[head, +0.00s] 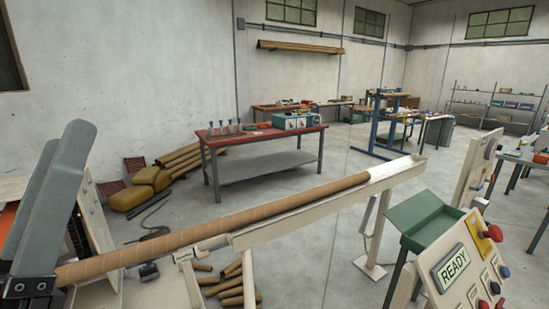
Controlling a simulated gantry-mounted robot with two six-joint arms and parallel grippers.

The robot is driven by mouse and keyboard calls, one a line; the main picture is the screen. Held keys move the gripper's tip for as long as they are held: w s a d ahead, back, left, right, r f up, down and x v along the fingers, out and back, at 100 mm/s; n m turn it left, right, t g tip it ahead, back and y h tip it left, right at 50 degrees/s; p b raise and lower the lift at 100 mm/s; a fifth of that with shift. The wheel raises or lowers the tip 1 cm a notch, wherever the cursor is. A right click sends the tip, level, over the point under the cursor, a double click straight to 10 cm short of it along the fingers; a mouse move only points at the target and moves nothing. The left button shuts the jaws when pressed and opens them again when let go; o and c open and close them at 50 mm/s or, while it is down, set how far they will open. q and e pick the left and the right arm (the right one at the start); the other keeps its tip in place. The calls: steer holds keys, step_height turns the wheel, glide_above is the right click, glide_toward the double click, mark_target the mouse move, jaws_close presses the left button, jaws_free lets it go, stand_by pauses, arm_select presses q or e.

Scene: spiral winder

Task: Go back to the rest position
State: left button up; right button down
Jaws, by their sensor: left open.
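My left gripper (62,145) is at the left edge, large and close. Its two grey fingers point upward, and it is open with nothing seen between them. A long brown spiral-wound tube (225,222) runs from beside the base of this gripper up to the right. I cannot tell whether the gripper's base touches the tube. The tube lies along a pale trough (300,224). My right gripper is not in view.
A control panel (470,270) with a READY display (453,268) and buttons stands at lower right, beside a green tray (420,220). Cut tubes (236,283) lie on the floor below the trough. A red-topped bench (262,137) stands behind. Floor between them is partly clear.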

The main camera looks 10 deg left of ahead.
arm_select(q)
step_height(320, 180, up, 39)
steer(key=d+m+h+p, duration=0.2)
steer(key=m+h+p, duration=0.2)
steer(key=p, duration=3.4)
steer(key=m, duration=0.3)
steer(key=shift+d+f+m, duration=0.2)
steer(key=shift+m, duration=0.2)
